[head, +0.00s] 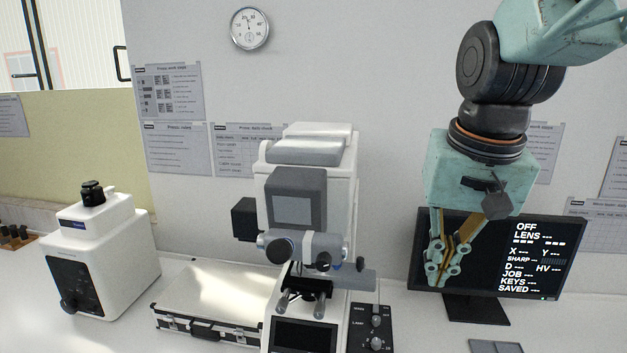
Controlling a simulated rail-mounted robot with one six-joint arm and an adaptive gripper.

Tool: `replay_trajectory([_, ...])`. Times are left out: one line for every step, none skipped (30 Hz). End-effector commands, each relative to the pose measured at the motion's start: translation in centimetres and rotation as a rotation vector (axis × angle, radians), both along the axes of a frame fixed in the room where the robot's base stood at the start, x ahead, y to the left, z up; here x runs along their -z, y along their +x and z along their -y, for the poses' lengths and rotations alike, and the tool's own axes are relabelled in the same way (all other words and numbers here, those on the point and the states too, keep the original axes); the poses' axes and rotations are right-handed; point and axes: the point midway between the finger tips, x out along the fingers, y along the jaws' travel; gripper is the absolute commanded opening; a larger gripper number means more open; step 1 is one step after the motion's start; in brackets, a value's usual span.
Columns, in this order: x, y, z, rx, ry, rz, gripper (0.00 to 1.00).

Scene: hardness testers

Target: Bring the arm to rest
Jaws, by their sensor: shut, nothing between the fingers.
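My gripper (437,279) hangs from the teal arm at the right, pointing down. Its fingers are together with nothing between them. It is in front of the left part of a black monitor (548,222) and hides some of the screen. The screen shows white text, with "OFF" and "LENS" at the top. The gripper is to the right of the white hardness tester (350,190) in the picture and looks apart from it.
A silver case (215,295) lies left of the tester. A white box-shaped machine (125,245) stands farther left. A control box (365,325) with knobs is at the tester's right foot. A grey tray (495,346) lies at the bottom right.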

Motion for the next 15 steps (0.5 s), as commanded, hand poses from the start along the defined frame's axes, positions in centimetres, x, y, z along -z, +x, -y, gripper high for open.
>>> replay_trajectory([-0.2, -0.9, 0.0, -0.009, -0.003, 0.007, 0.0])
replay_trajectory([-0.3, -1.4, 0.0, -0.014, -0.003, 0.009, 0.0])
replay_trajectory([-0.4, -2.1, 0.0, -0.019, -0.005, 0.012, 0.0])
replay_trajectory([-0.4, -2.6, 0.0, -0.024, -0.006, 0.014, 0.0])
replay_trajectory([-0.5, -3.1, 0.0, -0.029, -0.008, 0.016, 0.0])
replay_trajectory([-0.6, -3.7, 0.0, -0.036, -0.009, 0.02, 0.0])
replay_trajectory([-0.6, -4.2, 0.0, -0.042, -0.011, 0.023, 0.0])
replay_trajectory([-0.6, -4.7, 0.0, -0.047, -0.012, 0.025, 0.0])
replay_trajectory([-0.7, -5.4, 0.0, -0.052, -0.014, 0.029, 0.0])
replay_trajectory([-0.7, -5.8, 0.0, -0.057, -0.015, 0.032, 0.0])
replay_trajectory([-0.8, -6.3, 0.0, -0.062, -0.016, 0.034, 0.0])
replay_trajectory([-0.8, -6.9, 0.0, -0.07, -0.018, 0.039, 0.0])
replay_trajectory([-0.8, -7.4, 0.0, -0.075, -0.02, 0.04, 0.0])
replay_trajectory([-0.8, -7.9, 0.0, -0.079, -0.021, 0.042, 0.0])
replay_trajectory([-0.8, -8.6, 0.0, -0.085, -0.022, 0.046, 0.0])
